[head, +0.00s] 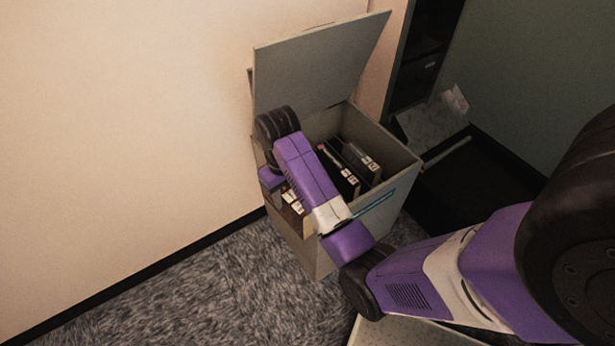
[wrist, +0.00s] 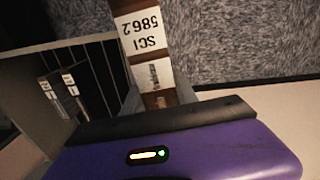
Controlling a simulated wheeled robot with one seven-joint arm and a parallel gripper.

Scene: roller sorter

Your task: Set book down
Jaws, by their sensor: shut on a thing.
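A brown book with white labels, one reading "SCI 586.2", shows upside down in the wrist view (wrist: 147,75). Its labelled spine also shows in the head view (head: 292,201), at the left side of an open grey bin (head: 388,208). My gripper (head: 277,196) is shut on this book; its fingertips are mostly hidden by my own wrist. I cannot tell whether the book touches the bin's floor. Two dark books (head: 352,165) with white labels stand inside the bin, to the right of my gripper. They also show at the left of the wrist view (wrist: 60,96).
The bin's grey lid (head: 320,65) stands open at the back. Thin upright bars (wrist: 95,65) show beside the held book. A cream wall (head: 120,110) is close on the left. Grey carpet (head: 190,285) lies clear in front. A dark shelf (head: 425,60) stands behind right.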

